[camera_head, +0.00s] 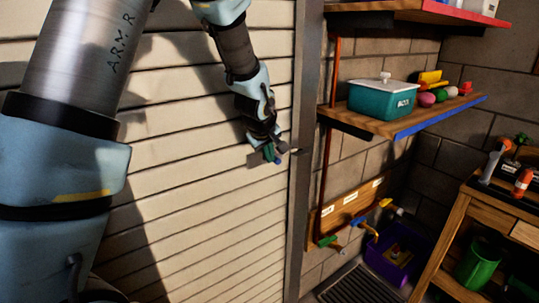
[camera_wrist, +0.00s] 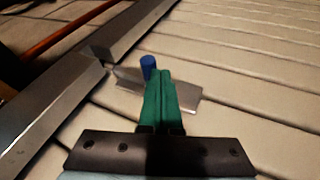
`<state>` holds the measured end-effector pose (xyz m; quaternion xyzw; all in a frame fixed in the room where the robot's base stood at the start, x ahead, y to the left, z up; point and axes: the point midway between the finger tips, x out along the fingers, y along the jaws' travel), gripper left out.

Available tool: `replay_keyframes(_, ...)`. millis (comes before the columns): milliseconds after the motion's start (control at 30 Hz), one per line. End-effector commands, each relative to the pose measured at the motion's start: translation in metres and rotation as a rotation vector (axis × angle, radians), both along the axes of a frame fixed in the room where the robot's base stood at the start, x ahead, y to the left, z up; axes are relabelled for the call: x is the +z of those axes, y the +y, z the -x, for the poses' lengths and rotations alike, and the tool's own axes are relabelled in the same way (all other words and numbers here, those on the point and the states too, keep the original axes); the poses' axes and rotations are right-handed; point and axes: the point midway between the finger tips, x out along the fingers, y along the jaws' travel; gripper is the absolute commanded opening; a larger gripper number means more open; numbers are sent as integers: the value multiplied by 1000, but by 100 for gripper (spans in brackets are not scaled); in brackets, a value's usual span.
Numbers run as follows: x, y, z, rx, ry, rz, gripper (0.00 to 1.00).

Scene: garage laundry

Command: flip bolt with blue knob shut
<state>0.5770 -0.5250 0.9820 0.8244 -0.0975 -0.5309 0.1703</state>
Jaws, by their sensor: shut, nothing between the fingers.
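The bolt is a grey metal plate (camera_wrist: 187,100) on the pale slatted door, with a short bar running toward the grey door post. Its blue knob (camera_wrist: 148,66) stands up just left of my fingertips in the wrist view. In the head view the knob (camera_head: 278,160) is small, beside my fingers. My gripper (camera_wrist: 162,74) has its green fingers together and empty, over the bolt and close to the knob; I cannot tell if they touch it. My gripper (camera_head: 268,152) partly hides the bolt in the head view. I cannot tell whether the bar's tip enters the post.
The grey post (camera_head: 301,110) stands right of the slatted door (camera_head: 200,190). Beyond it are a shelf with a teal box (camera_head: 383,99), a board with coloured valve handles (camera_head: 345,213), a purple bin (camera_head: 398,255) and a wooden workbench (camera_head: 500,215).

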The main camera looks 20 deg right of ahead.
Motion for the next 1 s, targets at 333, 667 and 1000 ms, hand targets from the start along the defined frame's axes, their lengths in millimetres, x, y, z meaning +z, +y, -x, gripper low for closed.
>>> replay_keyframes(333,-3,-35,-6,-4,-3,2,0)
replay_keyframes(667,-1,-50,-9,-1,2,-1,0)
replay_keyframes(1000,2,-48,-11,0,2,-1,0)
